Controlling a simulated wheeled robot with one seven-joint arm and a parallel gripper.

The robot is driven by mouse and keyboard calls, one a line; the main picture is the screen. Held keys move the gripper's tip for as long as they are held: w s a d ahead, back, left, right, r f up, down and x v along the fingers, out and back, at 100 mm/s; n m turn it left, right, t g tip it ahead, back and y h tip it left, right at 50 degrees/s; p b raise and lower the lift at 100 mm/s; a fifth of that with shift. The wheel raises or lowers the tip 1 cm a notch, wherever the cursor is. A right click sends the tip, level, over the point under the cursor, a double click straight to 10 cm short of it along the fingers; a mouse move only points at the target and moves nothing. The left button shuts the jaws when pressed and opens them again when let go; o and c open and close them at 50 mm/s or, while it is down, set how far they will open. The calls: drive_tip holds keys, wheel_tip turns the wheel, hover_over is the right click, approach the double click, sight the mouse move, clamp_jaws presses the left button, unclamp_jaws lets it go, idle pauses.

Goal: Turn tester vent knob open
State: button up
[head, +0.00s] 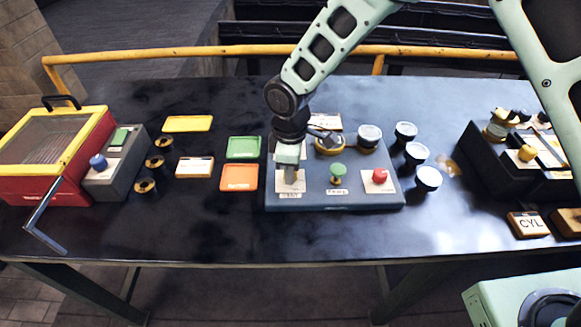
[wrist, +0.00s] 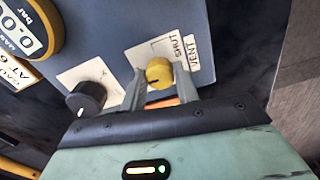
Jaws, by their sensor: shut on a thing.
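The tester is a blue-grey box (head: 350,200) at the middle of the bench. In the wrist view its yellow vent knob (wrist: 159,70) stands on a pale plate marked SHUT and VENT (wrist: 184,52). My gripper (wrist: 161,84) is shut on the knob, with one grey finger on each side. In the head view my gripper (head: 290,180) points down at the box's front left corner and hides the knob. A dark line shows on the knob, but I cannot tell its exact setting.
A black knob (wrist: 88,96) and a yellow-rimmed gauge reading 0.0 bar (wrist: 25,30) are beside the vent.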

drive_tip(key=o, duration=1)
drive_tip(key=shift+c, duration=0.2)
drive_tip(key=shift+r, duration=0.1)
wheel_tip(320, 180, up, 17)
drive_tip(key=b, duration=0.2)
drive_tip(key=shift+r, duration=0.15)
drive_tip(key=s+d+f+m, duration=0.1)
drive_tip(key=s+d+m, duration=0.3)
drive_tip(key=s, duration=0.8)
drive_tip(key=s+d+m, duration=0.4)
drive_tip(key=s+d, duration=0.3)
drive_tip(key=s, duration=0.5)
drive_tip(key=shift+d+f+y, duration=0.3)
drive_tip(key=shift+d+f, duration=0.05)
